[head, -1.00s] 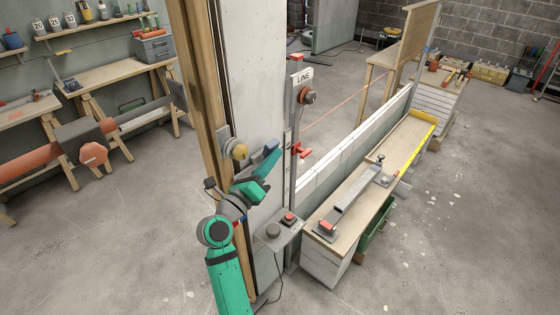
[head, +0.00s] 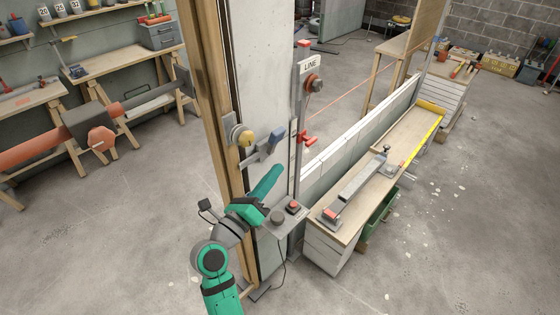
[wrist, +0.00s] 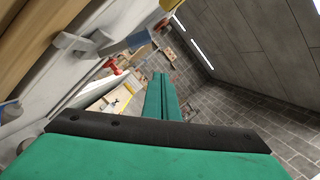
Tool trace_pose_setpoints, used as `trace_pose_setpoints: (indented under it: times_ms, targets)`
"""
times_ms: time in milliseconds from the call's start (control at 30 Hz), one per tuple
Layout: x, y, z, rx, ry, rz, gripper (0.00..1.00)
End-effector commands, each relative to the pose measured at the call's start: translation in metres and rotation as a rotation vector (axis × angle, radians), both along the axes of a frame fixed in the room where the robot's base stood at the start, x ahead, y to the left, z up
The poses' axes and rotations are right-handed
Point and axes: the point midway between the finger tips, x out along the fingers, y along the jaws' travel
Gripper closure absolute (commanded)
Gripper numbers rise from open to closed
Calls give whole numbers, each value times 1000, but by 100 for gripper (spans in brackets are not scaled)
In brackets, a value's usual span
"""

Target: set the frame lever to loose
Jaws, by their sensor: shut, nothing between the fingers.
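The frame lever (head: 265,147) is a grey arm with a dark blue handle end. It sits on the wall panel beside the wooden upright and points to the right, tilted slightly up. In the wrist view its blue grip (wrist: 132,41) shows at the upper left. My green gripper (head: 270,180) is below the lever, apart from it and empty. In the wrist view my gripper's two fingers (wrist: 160,92) lie together, shut, pointing away to the lower right of the lever. No marking for loose can be read.
A yellow knob (head: 242,134) sits on the upright left of the lever. A post with a LINE sign (head: 311,63) and red clamp (head: 306,138) stands to the right. A small shelf with a red button (head: 293,207) is close below my gripper. A long bench (head: 400,145) extends right.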

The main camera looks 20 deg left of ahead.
Motion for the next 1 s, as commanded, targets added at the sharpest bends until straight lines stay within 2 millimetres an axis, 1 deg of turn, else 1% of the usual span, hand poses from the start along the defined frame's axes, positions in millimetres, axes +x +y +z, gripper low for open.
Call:
trace_pose_setpoints:
  times_ms: [33,100,233,800,900,967,1000]
  targets:
    - [-6,1,-1,1,0,0,100]
    - [-13,1,-2,1,1,-2,100]
    - [-20,3,-2,1,0,-3,100]
    - [-22,4,-2,-1,0,-2,100]
    - [-26,-4,-6,-26,-3,-19,100]
    - [-31,-16,-11,-63,-9,-43,100]
    - [-36,-27,-15,-97,-13,-64,100]
